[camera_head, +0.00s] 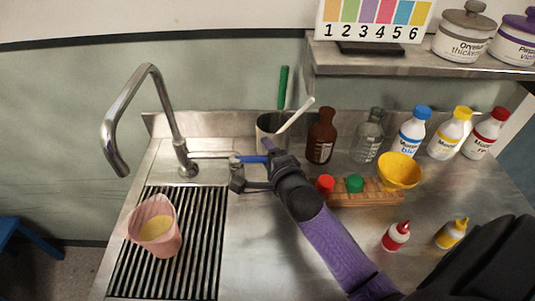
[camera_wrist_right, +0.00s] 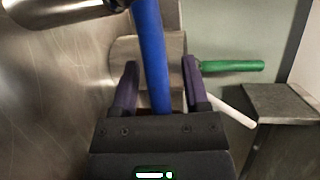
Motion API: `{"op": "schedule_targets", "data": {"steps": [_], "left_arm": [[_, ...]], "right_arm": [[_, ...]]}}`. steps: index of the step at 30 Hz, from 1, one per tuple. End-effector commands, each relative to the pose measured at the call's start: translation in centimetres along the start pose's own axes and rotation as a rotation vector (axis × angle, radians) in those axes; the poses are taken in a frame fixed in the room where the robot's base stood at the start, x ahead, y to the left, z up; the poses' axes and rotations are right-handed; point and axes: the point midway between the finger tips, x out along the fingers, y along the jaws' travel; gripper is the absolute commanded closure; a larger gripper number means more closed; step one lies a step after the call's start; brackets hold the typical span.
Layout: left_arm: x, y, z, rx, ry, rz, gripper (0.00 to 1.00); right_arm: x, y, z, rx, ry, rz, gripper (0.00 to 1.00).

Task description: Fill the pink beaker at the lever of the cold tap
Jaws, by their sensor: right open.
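The pink beaker (camera_head: 167,246) stands on the drain grate at the left, with something yellowish inside it. The chrome tap (camera_head: 172,120) arches over to the left, and its spout end shows above the beaker in the picture. I see no stream of water from it. The tap's blue lever (camera_head: 250,159) points right; it also shows in the right wrist view (camera_wrist_right: 151,55). My right gripper (camera_head: 252,172) is at the lever. In the wrist view its fingers (camera_wrist_right: 159,80) are open, one on each side of the lever, with gaps visible. My left gripper is out of view.
A grey pot (camera_head: 268,138) holding a green and a white rod stands behind the lever. A wooden rack (camera_head: 375,194) with red and green caps, a yellow bowl (camera_head: 399,171) and several bottles stand to the right. The ribbed drain grate (camera_head: 205,245) has free room.

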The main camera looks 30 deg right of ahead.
Motion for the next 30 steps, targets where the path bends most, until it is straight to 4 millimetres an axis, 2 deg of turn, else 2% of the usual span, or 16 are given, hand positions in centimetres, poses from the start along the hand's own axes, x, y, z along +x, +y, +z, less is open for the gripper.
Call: {"op": "schedule_targets", "data": {"steps": [4,12,30], "left_arm": [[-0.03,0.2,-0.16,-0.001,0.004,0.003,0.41],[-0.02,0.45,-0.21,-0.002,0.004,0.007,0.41],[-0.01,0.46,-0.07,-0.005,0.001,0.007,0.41]], "right_arm": [[-0.03,-0.01,0.01,0.0,0.0,0.0,0.42],[-0.05,0.01,0.01,0.0,0.0,0.001,0.99],[-0.06,0.06,0.02,0.0,0.0,0.002,1.0]]}}
